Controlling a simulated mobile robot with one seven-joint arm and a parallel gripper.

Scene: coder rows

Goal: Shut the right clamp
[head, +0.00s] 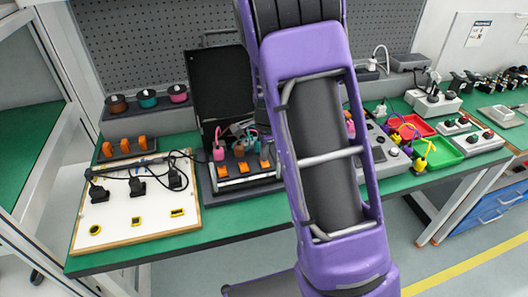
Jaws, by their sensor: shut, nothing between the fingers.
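A white wooden-edged board (120,212) lies on the green bench at left. Orange pieces (243,168) sit along the front of an open black case (222,85) right of the board, and more orange pieces (125,146) stand on a dark strip behind the board. I cannot tell which of these is the task's clamp. My gripper is not in view; my purple arm covers the middle and hides part of the case's right side.
Three spools (147,99) stand on a grey ledge behind. Right of my arm are a grey control box (383,150), a red tray (418,124) and a green tray (440,154). The green bench front (225,218) is clear.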

